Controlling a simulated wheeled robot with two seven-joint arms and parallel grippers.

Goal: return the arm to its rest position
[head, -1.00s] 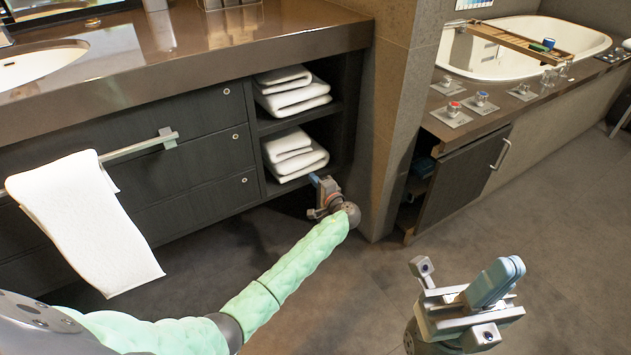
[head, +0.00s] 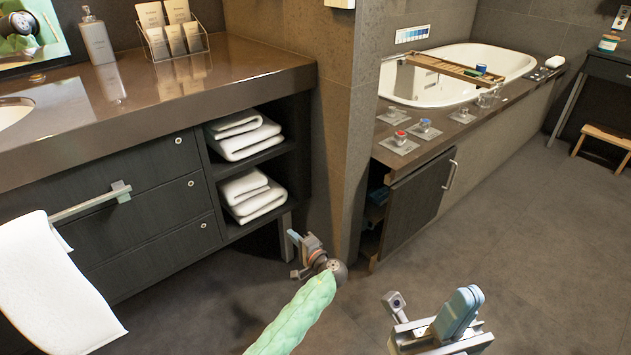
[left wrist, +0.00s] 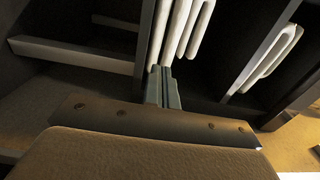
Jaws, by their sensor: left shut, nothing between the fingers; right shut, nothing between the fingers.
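My left arm in its green sleeve reaches in from the bottom of the head view. My left gripper (head: 296,243) is shut and empty, in front of the right post of the vanity's open shelf unit, over the dark floor. In the left wrist view its two fingers (left wrist: 163,86) lie together with nothing between them, and folded towels show behind. My right gripper (head: 462,306) is shut and empty at the bottom right of the head view, over open floor. Most of my right arm is out of view.
Folded white towels (head: 252,193) lie on the vanity's shelves. A white towel (head: 50,290) hangs from a bar at the left. A cabinet door (head: 418,200) below the bathtub (head: 450,75) stands ajar. The floor at the right is clear up to a wooden stool (head: 605,138).

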